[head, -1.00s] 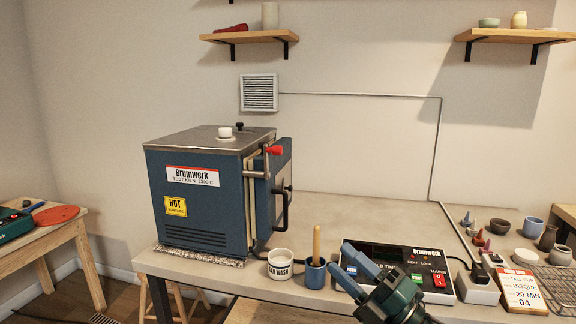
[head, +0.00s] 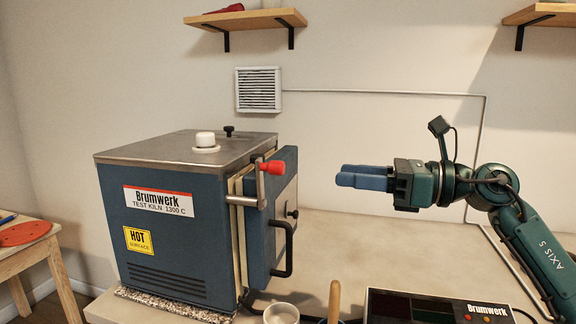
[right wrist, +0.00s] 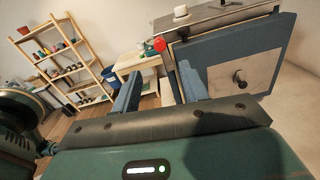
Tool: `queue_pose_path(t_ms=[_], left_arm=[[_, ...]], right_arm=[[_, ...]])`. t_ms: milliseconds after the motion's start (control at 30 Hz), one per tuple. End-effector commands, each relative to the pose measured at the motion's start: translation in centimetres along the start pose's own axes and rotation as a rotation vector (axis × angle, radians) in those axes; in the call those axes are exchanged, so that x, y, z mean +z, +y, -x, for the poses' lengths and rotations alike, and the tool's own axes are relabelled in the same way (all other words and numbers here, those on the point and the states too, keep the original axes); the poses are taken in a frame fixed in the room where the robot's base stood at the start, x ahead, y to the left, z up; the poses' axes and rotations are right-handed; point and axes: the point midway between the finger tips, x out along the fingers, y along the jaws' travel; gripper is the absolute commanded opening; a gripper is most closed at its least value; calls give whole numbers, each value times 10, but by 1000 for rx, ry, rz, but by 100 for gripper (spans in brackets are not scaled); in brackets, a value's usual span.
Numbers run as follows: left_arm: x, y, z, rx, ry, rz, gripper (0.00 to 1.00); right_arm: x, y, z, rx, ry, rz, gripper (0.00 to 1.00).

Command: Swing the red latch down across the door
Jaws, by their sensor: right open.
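The blue kiln (head: 165,225) stands on the table at left with its door (head: 266,235) on its right side. A pale strip shows between kiln body and door; I cannot tell whether it is fully closed. My left gripper is out of view.
A black handle (head: 286,250) juts from the door below the latch. A white cup (head: 281,313), a wooden stick (head: 334,300) and a controller box (head: 430,307) stand along the table front. A wall shelf (head: 245,19) hangs above. The table behind the gripper is clear.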

Motion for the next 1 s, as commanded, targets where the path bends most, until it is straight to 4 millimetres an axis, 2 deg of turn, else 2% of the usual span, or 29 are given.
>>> queue_pose_path(t_ms=[300, 500, 700, 1000], left_arm=[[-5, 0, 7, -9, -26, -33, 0], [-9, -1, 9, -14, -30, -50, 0], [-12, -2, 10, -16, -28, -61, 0], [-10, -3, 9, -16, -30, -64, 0]], right_arm=[[4, 2, -68, 4, -3, -3, 44], [3, 1, -99, 3, -3, -4, 44], [1, 0, -112, 1, -3, -3, 44], [0, 0, -113, 1, -3, -3, 42]])
